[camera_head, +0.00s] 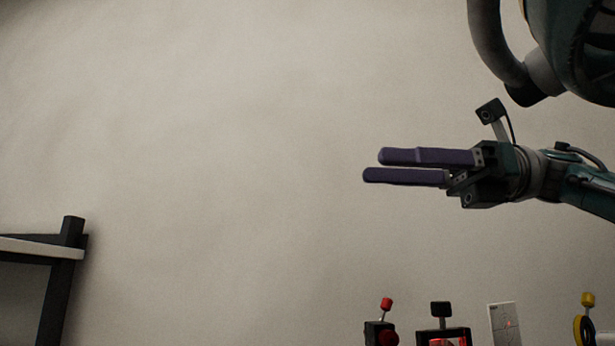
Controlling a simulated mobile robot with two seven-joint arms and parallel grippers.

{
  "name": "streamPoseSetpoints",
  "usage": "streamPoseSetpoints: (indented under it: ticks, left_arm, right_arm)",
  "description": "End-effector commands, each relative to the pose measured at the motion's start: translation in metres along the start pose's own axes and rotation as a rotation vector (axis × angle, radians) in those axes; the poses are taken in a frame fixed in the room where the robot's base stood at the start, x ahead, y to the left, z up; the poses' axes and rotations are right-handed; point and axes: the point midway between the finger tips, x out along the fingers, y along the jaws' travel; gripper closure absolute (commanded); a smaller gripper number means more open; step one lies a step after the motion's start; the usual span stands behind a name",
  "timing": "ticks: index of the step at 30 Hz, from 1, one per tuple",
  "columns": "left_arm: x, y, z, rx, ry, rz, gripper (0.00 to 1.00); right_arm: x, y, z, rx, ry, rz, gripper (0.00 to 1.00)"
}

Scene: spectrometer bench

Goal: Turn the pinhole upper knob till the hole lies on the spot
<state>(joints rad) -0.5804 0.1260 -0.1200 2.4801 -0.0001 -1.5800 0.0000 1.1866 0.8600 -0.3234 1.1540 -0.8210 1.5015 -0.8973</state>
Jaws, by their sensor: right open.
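My right gripper (373,166) reaches in from the right with two purple fingers pointing left. The fingers are apart with nothing between them, and the gripper is well above the optics at the bottom edge. My left gripper is out of view.
A dark stand with a pale bar (40,247) is at the lower left. A plain beige wall (200,130) fills the background. The space left of my right gripper looks clear. My own dark arm parts fill the upper right corner.

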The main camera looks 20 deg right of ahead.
Motion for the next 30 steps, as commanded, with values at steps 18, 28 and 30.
streamPoseSetpoints:
  ticks: [18, 28, 30]
  left_arm:
    - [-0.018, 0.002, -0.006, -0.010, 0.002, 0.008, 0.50]
    - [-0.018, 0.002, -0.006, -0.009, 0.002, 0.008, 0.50]
    - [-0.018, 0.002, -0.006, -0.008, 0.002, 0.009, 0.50]
  right_arm:
    - [0.000, 0.000, 0.060, 0.001, 0.001, 0.001, 0.48]
    - [0.000, 0.000, 0.060, 0.001, 0.001, 0.001, 0.48]
    - [0.000, 0.000, 0.060, 0.001, 0.001, 0.001, 0.48]
